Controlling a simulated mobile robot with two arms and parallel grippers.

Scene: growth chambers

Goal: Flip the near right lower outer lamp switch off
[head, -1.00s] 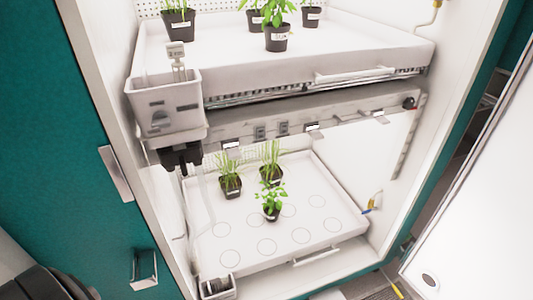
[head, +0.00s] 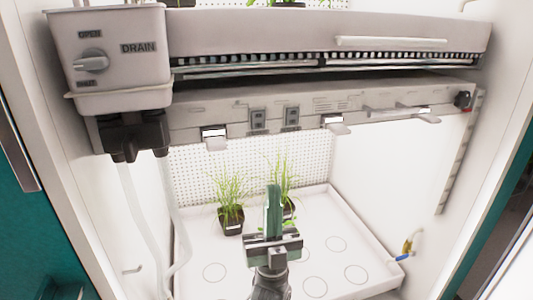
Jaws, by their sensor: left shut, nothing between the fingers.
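A grey lamp bar (head: 375,106) runs under the upper shelf across the growth chamber. Its front carries two dark rectangular switch plates side by side, a left plate (head: 258,121) and a right plate (head: 291,117). Pale tabs stick out below the bar, a left tab (head: 214,138) and a middle tab (head: 334,124). I cannot tell which part is the outer lamp switch, or its position. My left gripper (head: 273,200) is upright at lower centre, shut and empty, below the plates and apart from the bar. My right gripper is not in view.
A white drain box (head: 110,50) with a knob and a black fitting (head: 133,135) hangs at left, with tubes below. A lower tray (head: 385,235) holds grassy potted plants (head: 230,217), partly hidden by my gripper. A dark knob (head: 463,99) sits at the bar's right end.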

